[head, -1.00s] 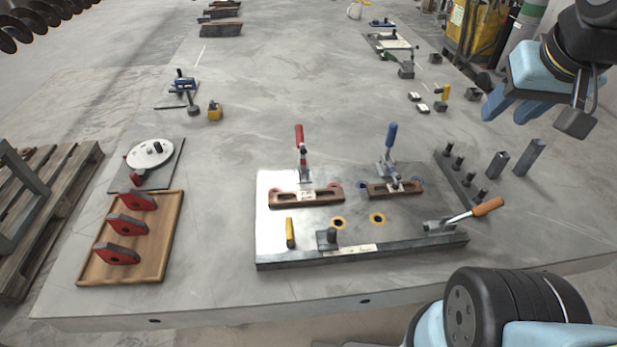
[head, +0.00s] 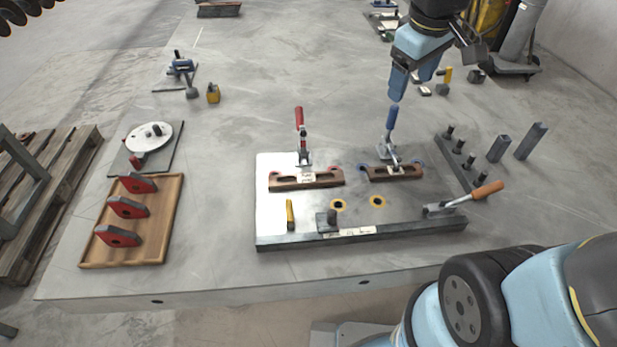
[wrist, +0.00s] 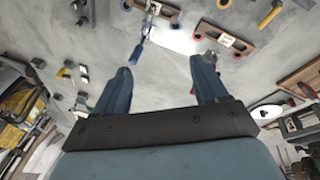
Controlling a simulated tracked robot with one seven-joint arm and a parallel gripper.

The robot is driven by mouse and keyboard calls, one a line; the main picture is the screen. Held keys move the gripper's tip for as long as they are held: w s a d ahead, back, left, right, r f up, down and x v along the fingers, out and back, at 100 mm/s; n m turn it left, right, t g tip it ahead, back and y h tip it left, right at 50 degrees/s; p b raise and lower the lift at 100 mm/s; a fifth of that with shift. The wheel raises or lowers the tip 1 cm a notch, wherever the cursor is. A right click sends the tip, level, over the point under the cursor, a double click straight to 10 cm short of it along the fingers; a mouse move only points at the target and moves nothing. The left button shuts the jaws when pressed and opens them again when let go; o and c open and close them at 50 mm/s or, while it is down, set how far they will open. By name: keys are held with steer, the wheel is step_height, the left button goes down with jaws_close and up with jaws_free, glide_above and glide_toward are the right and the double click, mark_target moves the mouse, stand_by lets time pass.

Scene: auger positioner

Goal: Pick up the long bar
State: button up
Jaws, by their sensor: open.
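The long bar (head: 307,181) is a brown slotted bar with a pale label and red ends, lying on the fixture plate (head: 270,220) at left. The red-handled clamp (head: 301,138) stands behind it with its handle up. A shorter brown bar (head: 392,173) with blue ends lies to its right, before a blue-handled clamp (head: 391,130). My gripper (head: 412,82) is open and empty, above and behind the blue clamp, to the right of the long bar. In the wrist view, the long bar (wrist: 226,38) appears beyond my open fingers (wrist: 162,72).
A yellow pin (head: 290,214) and a dark peg (head: 331,219) stand at the plate's front. An orange-handled clamp (head: 470,197) is at its right corner. Dark posts (head: 498,148) stand farther right. A wooden tray (head: 94,252) with red pieces is at left. Bare table lies between tray and plate.

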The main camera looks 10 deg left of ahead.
steer(key=w+a+f+n+g, duration=0.1)
steer(key=w+a+f+n, duration=0.2)
steer(key=a+f+n, duration=0.6)
steer(key=n+g+h, duration=0.1)
steer(key=n+g, duration=0.1)
steer(key=n, duration=0.1)
glide_toward(306, 177)
steer(key=f, duration=0.3)
steer(key=shift+s+a, duration=0.1)
steer(key=shift+s, duration=0.1)
steer(key=shift+w+d+f, duration=0.1)
steer(key=shift+d+f, duration=0.1)
steer(key=shift+f, duration=0.65)
steer(key=shift+s+d+f, duration=0.1)
steer(key=shift+d+f, duration=0.1)
steer(key=shift+f, duration=0.7)
steer(key=shift+w+d+f, duration=0.1)
steer(key=shift+d+f, duration=0.1)
steer(key=shift+f, duration=0.65)
jaws_close()
